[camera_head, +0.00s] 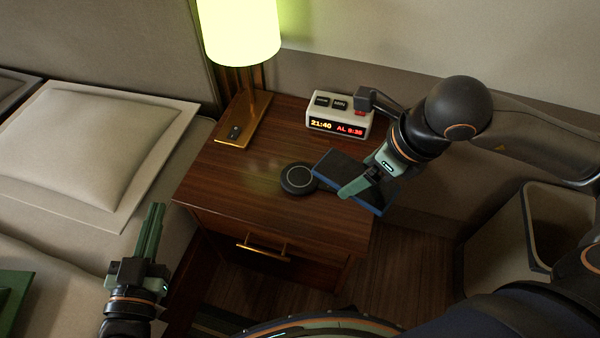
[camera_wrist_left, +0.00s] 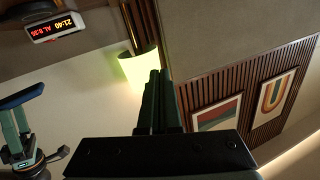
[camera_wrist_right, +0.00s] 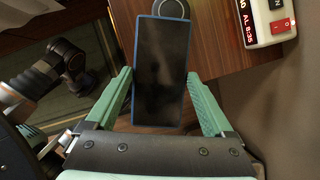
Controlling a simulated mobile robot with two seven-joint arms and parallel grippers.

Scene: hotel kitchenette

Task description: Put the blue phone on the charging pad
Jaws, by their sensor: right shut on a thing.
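The blue phone (camera_head: 345,168) has a dark face and a blue edge. My right gripper (camera_head: 368,183) is shut on it, over the nightstand's right side. In the right wrist view the phone (camera_wrist_right: 162,70) lies between the two green fingers (camera_wrist_right: 162,105). The charging pad (camera_head: 298,179) is a round black disc with a light ring on the nightstand. The phone's left end is just to the right of the pad in the head view. Part of the pad (camera_wrist_right: 172,8) shows beyond the phone's far end. My left gripper (camera_head: 152,232) has its fingers together, empty, left of the nightstand; it also shows in its wrist view (camera_wrist_left: 158,95).
The wooden nightstand (camera_head: 225,190) carries a lamp (camera_head: 242,110) at back left and an alarm clock (camera_head: 340,113) at the back, close to my right wrist. The bed (camera_head: 100,150) is at left. A bin-like box (camera_head: 510,240) stands at right. The nightstand's front left top is clear.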

